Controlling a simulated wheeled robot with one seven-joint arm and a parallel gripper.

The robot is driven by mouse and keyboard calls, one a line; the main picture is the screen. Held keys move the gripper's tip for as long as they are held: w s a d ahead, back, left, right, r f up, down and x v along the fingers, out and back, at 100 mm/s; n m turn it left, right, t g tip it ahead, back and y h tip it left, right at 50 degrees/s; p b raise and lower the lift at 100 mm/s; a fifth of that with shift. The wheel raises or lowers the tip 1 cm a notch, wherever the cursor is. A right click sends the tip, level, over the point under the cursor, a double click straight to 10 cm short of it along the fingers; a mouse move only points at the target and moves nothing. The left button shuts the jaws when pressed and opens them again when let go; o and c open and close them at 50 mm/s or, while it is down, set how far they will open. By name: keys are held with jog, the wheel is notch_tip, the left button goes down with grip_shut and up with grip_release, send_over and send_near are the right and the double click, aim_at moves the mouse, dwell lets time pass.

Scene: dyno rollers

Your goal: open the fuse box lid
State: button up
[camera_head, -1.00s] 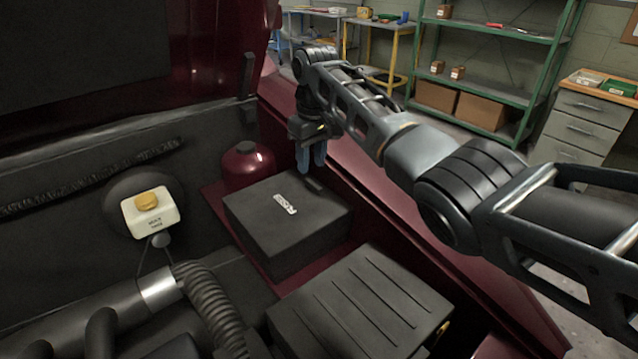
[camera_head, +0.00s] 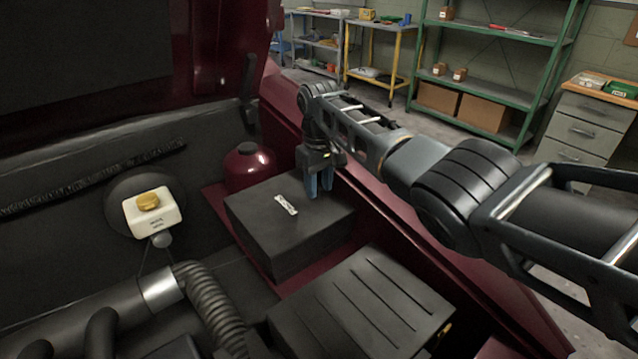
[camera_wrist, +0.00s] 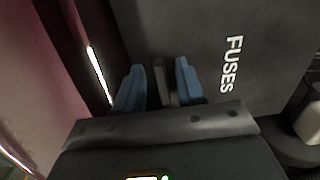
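The fuse box (camera_head: 275,245) is a black box in the engine bay with a white label on its flat lid (camera_head: 255,208). The lid lies shut on the box; it also shows in the wrist view, marked FUSES (camera_wrist: 270,75). My gripper (camera_head: 320,192) points down at the lid's right-hand edge, its blue fingers apart. In the wrist view my gripper (camera_wrist: 160,82) has one finger on each side of a dark tab (camera_wrist: 161,75) at the lid's edge. Thin gaps seem to show beside the tab, and whether a finger touches it is unclear.
A dark red round container (camera_head: 247,168) stands behind the box. A white reservoir with a yellow cap (camera_head: 153,215) is to its left. A ribbed black cover (camera_head: 360,305) lies in front. The red fender (camera_head: 410,220) runs close along the right. Space above the lid is clear.

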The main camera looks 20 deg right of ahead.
grip_shut()
dwell(0.6)
